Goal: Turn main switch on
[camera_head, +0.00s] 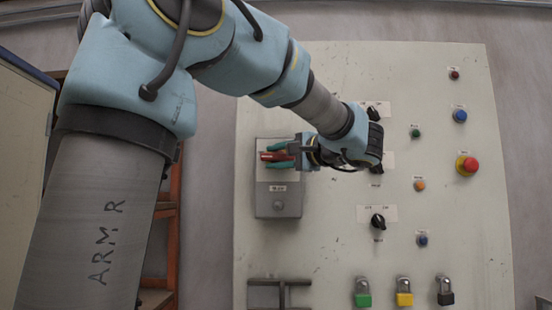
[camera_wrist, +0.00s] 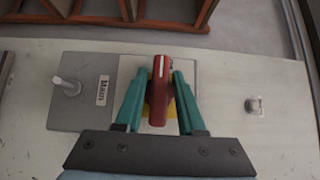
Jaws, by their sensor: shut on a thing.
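The main switch is a red handle (camera_wrist: 160,88) on a grey box with a "Main" label (camera_wrist: 102,90). In the head view the red handle (camera_head: 270,156) lies about horizontal on the upper part of the grey box (camera_head: 279,208). My gripper (camera_head: 280,157) comes in from the right, with one green finger above the handle and one below. In the wrist view the green fingers of my gripper (camera_wrist: 161,80) stand on both sides of the handle, shut on it. Part of the switch base is hidden behind the fingers.
The pale panel (camera_head: 330,250) also carries a red emergency button (camera_head: 469,165), black knobs (camera_head: 378,221), coloured buttons, and padlocks in green (camera_head: 362,299), yellow (camera_head: 404,298) and black (camera_head: 445,297). A metal bracket (camera_head: 279,284) sits below the switch box. An orange shelf (camera_head: 168,215) stands left.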

